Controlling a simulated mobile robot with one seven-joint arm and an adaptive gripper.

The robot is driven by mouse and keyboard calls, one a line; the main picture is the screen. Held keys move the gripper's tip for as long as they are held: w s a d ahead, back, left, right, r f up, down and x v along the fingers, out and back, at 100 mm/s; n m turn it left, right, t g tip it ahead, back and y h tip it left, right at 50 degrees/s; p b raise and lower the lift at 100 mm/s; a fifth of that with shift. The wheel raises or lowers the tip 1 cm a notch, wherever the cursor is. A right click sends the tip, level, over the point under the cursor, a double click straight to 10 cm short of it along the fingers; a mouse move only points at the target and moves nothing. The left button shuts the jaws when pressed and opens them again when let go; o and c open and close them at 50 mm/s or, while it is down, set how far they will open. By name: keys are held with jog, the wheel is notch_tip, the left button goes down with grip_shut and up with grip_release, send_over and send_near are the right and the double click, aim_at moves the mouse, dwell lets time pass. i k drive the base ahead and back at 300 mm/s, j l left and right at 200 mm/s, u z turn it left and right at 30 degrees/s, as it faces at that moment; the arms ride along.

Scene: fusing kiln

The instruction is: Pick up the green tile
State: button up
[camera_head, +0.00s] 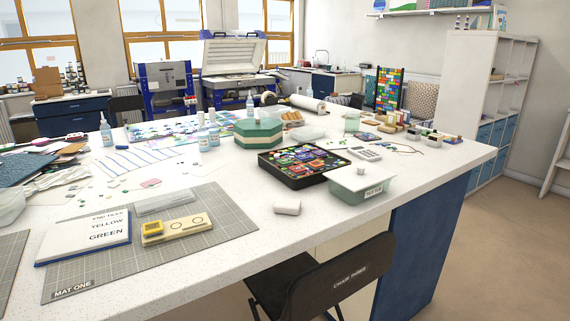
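I cannot single out one green tile. A white and blue booklet (88,238) reads "END TILES", "YELLOW" and "GREEN" on a grey gridded mat (85,284) labelled "MAT ONE". Beside it lies a pale wooden board (185,229) with ring marks and a yellow tile (152,228) at its left end. A black tray (296,179) holds many coloured pieces, some green. Small greenish bits (113,183) are scattered on the table at the left. My gripper is not in view.
The white speckled table (235,262) has clear room along its front edge. A white block (287,207), a lidded green tub (360,187) and a green octagonal box (258,133) stand on it. A black chair (335,275) stands at the front. Bottles (106,131) stand farther back.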

aim_at(284, 162)
jog(key=i+l+u, duration=0.2)
jog(key=l, duration=0.25)
jog(key=i+l+u, duration=0.15)
jog(key=l, duration=0.35)
jog(key=l+u, duration=0.2)
jog(key=l, duration=0.3)
jog(key=i+l+u, duration=0.2)
jog(key=l, duration=0.3)
jog(key=i, duration=0.9)
